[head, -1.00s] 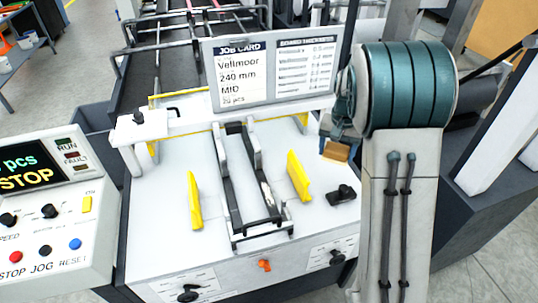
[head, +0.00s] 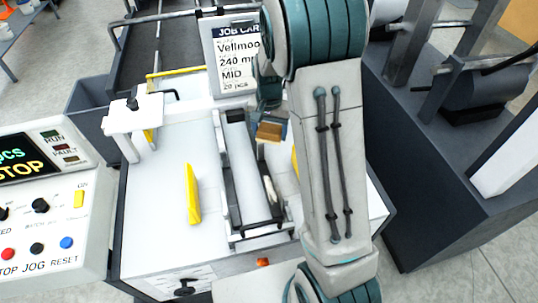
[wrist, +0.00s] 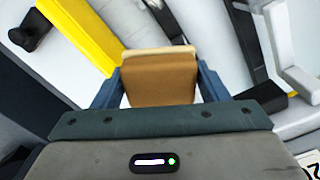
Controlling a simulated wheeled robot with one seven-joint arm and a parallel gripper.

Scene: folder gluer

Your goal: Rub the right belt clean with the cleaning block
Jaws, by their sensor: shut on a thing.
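The cleaning block (head: 270,132) is a tan-brown block with a paler edge layer. My gripper (head: 269,118) is shut on it. In the wrist view the block (wrist: 160,80) sits between the two blue fingers of my gripper (wrist: 158,88). The right belt (head: 259,172) is a dark narrow strip running along the white machine top, with a whitish smear (head: 268,188) toward its near end. The block is near the belt's far part, at its right side. I cannot tell whether it touches the belt.
A yellow guide (head: 193,193) stands left of the belts; another yellow guide (wrist: 80,35) shows in the wrist view, beside the block. A black knob (wrist: 30,28) is beyond it. The job card (head: 232,60) stands behind the belts. The control panel (head: 45,200) is at the left.

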